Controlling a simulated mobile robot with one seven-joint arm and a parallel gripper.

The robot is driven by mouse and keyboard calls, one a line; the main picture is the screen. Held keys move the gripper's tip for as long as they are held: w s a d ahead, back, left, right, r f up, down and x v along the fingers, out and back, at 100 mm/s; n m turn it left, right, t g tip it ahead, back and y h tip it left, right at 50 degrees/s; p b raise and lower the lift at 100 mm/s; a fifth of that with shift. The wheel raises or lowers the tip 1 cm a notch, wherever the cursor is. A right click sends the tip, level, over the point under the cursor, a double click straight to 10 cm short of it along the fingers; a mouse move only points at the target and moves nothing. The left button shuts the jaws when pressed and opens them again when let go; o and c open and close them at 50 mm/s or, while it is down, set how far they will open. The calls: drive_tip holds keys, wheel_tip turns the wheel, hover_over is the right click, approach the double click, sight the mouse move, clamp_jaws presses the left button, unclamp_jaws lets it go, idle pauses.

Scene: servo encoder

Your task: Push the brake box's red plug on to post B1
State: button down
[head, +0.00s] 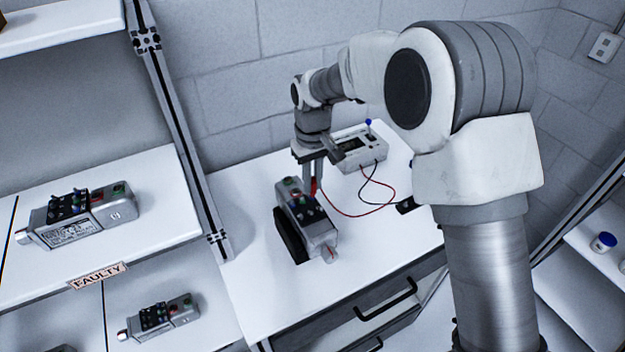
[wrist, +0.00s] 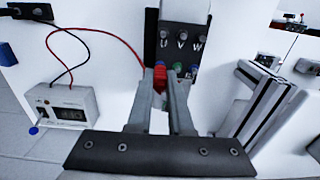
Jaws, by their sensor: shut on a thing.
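My gripper (head: 313,168) is shut on the red plug (wrist: 159,78), with its fingers pointing down over the servo motor (head: 318,230). The plug also shows in the head view (head: 313,186). The motor's dark terminal panel (wrist: 181,42) carries posts marked U, V and W. A green post (wrist: 178,68) and a blue post (wrist: 193,71) stand beside the plug. I cannot read a B1 label, and the fingers hide the spot under the plug. Whether the plug touches a post cannot be told. The brake box (wrist: 62,112) has a display, and its red lead (wrist: 125,42) runs to the plug.
The black lead's end (head: 405,205) lies on the white bench (head: 250,200) at the right. The motor sits in a black cradle (head: 290,235). Other motors stand on the left shelves, by a FAULTY label (head: 98,275). A metal upright (head: 175,110) borders the bench's left side.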

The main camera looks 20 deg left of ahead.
drive_tip(key=shift+f, duration=0.2)
drive_tip(key=c, duration=0.8)
unclamp_jaws()
drive_tip(key=shift+o, duration=0.2)
drive_tip(key=shift+r, duration=0.1)
drive_tip(key=shift+r+p, duration=2.1)
drive_tip(key=shift+r, duration=1.3)
